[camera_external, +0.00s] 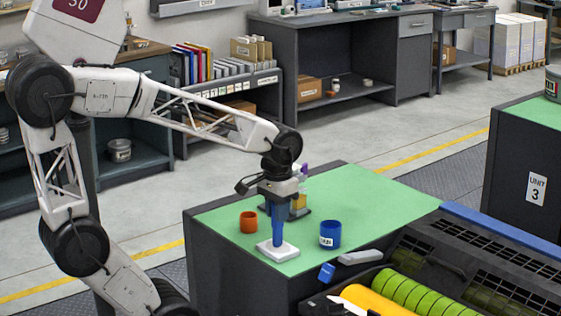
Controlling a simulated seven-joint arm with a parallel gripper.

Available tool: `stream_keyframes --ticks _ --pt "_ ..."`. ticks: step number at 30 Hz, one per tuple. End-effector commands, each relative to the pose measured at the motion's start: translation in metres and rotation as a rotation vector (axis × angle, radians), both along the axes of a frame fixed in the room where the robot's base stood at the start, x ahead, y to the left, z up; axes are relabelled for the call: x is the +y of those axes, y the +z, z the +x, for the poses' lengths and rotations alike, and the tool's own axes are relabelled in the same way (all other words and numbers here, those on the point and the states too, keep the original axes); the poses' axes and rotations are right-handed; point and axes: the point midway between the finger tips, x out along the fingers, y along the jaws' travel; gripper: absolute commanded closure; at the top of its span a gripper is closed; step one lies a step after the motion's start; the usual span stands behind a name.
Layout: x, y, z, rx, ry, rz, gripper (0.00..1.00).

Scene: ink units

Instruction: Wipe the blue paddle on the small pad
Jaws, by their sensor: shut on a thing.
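My gripper (280,197) points down over the green tabletop and is shut on the blue paddle (287,230). The paddle hangs roughly upright below the fingers. The small pad (287,253), white and square, lies on the green top directly below it. The paddle's lower end shows against the pad and looks to be at its surface; I cannot tell whether it presses on it. The fingers and the paddle's upper end are small and partly hidden by the gripper body.
An orange cup (249,223) stands left of the pad and a labelled blue cup (330,235) right of it. A small stand with yellow and purple parts (299,204) is close behind the gripper. Machinery with green and yellow rollers (405,292) borders the front right. The green top's back right is clear.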

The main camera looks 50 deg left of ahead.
Motion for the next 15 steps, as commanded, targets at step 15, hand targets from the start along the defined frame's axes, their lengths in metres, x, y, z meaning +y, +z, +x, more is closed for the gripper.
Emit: stream_keyframes --ticks 15 --pt "-0.012 -0.001 -0.001 0.004 -0.002 0.0 1.0"
